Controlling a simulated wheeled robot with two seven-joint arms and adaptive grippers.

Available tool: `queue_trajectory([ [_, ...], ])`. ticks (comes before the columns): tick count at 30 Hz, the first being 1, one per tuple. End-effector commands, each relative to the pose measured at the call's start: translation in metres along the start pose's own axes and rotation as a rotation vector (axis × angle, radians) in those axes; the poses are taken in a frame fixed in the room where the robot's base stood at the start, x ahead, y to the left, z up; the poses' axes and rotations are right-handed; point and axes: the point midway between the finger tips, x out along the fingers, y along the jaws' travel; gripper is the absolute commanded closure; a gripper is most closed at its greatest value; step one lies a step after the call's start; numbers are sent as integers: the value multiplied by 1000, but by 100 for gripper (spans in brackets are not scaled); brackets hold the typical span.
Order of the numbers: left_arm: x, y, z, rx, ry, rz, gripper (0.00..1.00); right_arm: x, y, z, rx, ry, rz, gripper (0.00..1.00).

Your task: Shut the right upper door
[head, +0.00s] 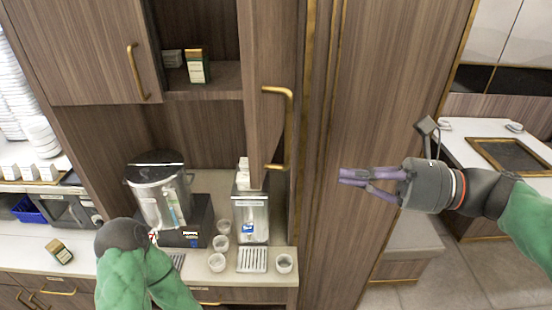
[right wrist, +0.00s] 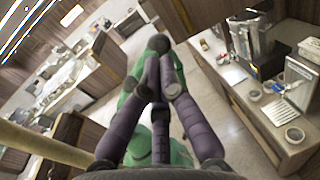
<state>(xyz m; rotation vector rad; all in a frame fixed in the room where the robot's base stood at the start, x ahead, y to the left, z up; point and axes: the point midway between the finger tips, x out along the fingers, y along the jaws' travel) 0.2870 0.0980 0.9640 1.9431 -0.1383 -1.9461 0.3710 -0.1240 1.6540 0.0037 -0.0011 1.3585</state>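The right upper door (head: 268,60) of the wooden cabinet stands open, swung outward and seen nearly edge-on, with the cabinet's inside showing to its left. Its gold handle (head: 289,130) is on the door's lower part. My right gripper (head: 345,180) is to the right of the handle and a little lower, apart from it, with its purple fingers pointing left. In the right wrist view, the fingertips (right wrist: 162,82) come together with nothing between them. My left arm shows at the lower left of the head view, but its gripper does not show.
The left upper door (head: 95,50) is shut. A small box (head: 196,68) stands on the cabinet shelf. Below are a drink urn (head: 158,190), a dispenser (head: 250,212) and several cups (head: 284,263) on the counter. A tall wooden panel (head: 385,90) stands behind my right gripper.

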Motion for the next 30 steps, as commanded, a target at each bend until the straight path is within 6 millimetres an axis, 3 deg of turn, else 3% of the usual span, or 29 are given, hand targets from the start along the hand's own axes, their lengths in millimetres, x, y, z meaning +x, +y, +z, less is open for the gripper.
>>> queue_trajectory([
  [18, -23, 8, 1, 0, 0, 0, 0, 104, 1, 1, 1, 3, 4, 100],
  [24, -27, 10, 1, 0, 0, 0, 0, 123, 0, 0, 0, 3, 1, 100],
  [30, -28, 10, 1, 0, 0, 0, 0, 128, 0, -1, -1, 3, -1, 100],
])
